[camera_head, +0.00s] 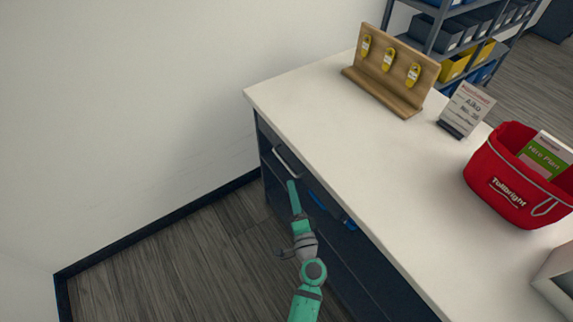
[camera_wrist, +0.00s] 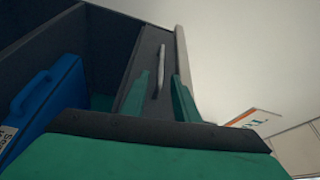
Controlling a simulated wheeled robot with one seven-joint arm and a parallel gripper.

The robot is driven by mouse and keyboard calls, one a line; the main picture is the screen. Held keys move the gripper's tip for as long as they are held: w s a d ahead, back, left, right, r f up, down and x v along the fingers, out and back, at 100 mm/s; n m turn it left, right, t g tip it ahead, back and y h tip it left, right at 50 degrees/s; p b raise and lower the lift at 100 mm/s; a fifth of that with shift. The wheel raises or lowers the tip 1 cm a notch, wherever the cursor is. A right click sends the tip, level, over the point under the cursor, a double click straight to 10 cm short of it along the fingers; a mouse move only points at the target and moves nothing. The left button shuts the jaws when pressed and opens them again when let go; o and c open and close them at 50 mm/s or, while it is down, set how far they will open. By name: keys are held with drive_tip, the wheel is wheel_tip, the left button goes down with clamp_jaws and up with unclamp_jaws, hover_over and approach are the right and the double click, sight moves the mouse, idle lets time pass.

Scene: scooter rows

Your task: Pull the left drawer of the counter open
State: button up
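The counter (camera_head: 330,130) has a white top and a dark blue front. Its left drawer (camera_head: 270,148) carries a pale bar handle (camera_head: 287,163) and looks shut, flush with the front. In the wrist view the drawer front (camera_wrist: 139,62) is a dark panel with the metal handle (camera_wrist: 161,62) standing off it. My gripper (camera_head: 292,183) is at the handle's near end in the head view. In the wrist view its two green fingers (camera_wrist: 161,77) are apart, with the handle lined up between their tips. I cannot tell whether the tips reach around it.
Blue cases (camera_head: 347,222) sit in an open bay beside the drawer; one blue case (camera_wrist: 48,103) shows in the wrist view. A wooden key stand (camera_head: 390,75), a sign (camera_head: 466,108) and a red basket (camera_head: 505,188) stand on top. Floor left of the counter is clear.

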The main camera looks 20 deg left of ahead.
sight(286, 164)
drive_tip(key=x, duration=1.1)
drive_tip(key=shift+r, duration=0.1)
drive_tip(key=shift+c, duration=0.7)
drive_tip(key=shift+s, duration=0.1)
clamp_jaws()
